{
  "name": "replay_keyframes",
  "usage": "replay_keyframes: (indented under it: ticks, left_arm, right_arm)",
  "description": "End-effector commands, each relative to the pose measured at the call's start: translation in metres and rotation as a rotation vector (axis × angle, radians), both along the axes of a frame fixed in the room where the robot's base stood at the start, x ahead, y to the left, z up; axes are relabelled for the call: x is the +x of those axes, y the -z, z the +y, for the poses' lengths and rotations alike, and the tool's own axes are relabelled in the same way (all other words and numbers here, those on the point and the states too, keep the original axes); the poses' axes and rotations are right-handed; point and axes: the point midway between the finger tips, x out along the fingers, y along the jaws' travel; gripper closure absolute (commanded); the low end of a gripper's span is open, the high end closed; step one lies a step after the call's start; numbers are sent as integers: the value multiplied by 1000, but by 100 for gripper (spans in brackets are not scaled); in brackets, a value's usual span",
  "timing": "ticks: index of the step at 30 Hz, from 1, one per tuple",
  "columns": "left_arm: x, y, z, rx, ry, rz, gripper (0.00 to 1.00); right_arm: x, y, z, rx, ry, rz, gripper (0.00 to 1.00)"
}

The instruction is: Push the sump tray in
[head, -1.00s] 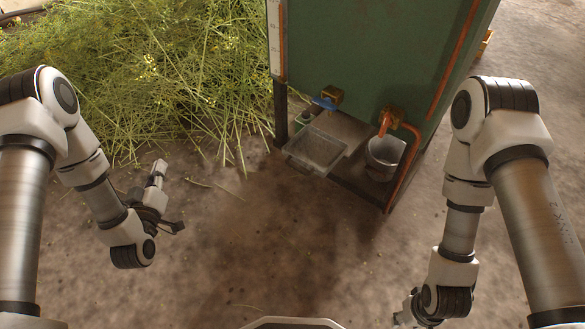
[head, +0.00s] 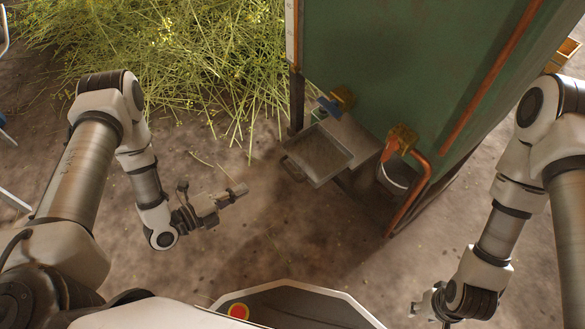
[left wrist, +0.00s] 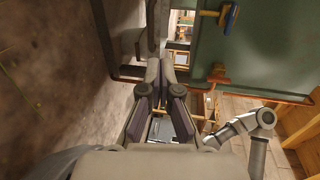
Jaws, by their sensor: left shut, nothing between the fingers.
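The sump tray (head: 308,172) is a shallow grey rectangular tray at the foot of the green still (head: 385,70). In the head view it sticks out toward me from the low shelf (head: 358,140). My left gripper (head: 243,190) is to the left of the tray and nearer to me, with a gap of floor between them. Its fingers are shut and empty, pointing right; they also show shut in the left wrist view (left wrist: 166,68). My right gripper (head: 420,308) is low at the right, small and partly hidden by its own wrist, far from the tray.
A blue-handled brass valve (head: 342,99) sits above the tray. Cut herbs (head: 190,60) cover the floor at the back left. The floor before the still is clear.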

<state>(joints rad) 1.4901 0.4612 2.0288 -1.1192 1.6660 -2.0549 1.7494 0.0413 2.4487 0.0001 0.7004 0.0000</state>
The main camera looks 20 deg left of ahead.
Motion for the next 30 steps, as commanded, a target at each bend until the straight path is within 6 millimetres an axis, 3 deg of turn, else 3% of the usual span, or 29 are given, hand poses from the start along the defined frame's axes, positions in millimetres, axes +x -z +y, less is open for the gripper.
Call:
replay_keyframes:
  ticks: [4, 8, 24, 30]
  left_arm:
    - [-11, 13, 2, 0, -7, 32, 100]
    - [-3, 18, -5, -1, -5, 33, 100]
    - [81, 43, -71, 0, -5, 29, 100]
    - [96, 42, -82, -2, -9, 33, 100]
  right_arm:
    - [-1, 2, 0, 0, -2, 2, 60]
    - [-1, 10, 0, 0, -2, 1, 60]
    - [1, 76, 0, -1, 8, -5, 60]
    - [2, 83, -1, -1, 11, -7, 60]
